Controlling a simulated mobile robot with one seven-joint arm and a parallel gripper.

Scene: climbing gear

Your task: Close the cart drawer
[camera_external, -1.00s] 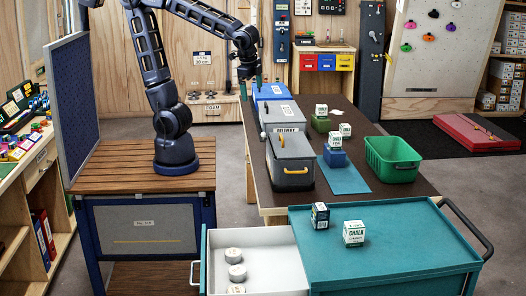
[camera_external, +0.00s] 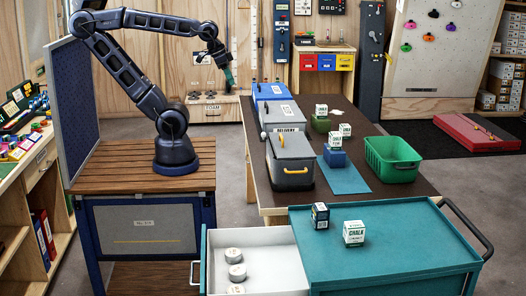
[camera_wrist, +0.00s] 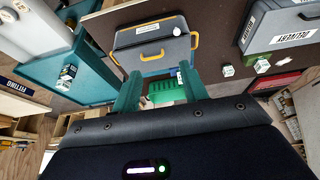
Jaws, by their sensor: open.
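The teal cart (camera_external: 400,250) stands at the front right in the external view. Its drawer (camera_external: 275,236) is pulled out to the left, with a pale interior and a handle at its left end. Three round white pieces (camera_external: 235,272) lie in the drawer. My gripper (camera_external: 229,76) is raised well behind the cart, far from the drawer and touching nothing visible. In the wrist view its two teal fingers are apart and empty (camera_wrist: 159,76).
Grey bins (camera_external: 290,160), a green bin (camera_external: 393,160) and chalk boxes stand on the dark table (camera_external: 360,198) behind the cart. Two boxes (camera_external: 354,233) sit on the cart top. My wooden-topped base is left of the table, with floor between them.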

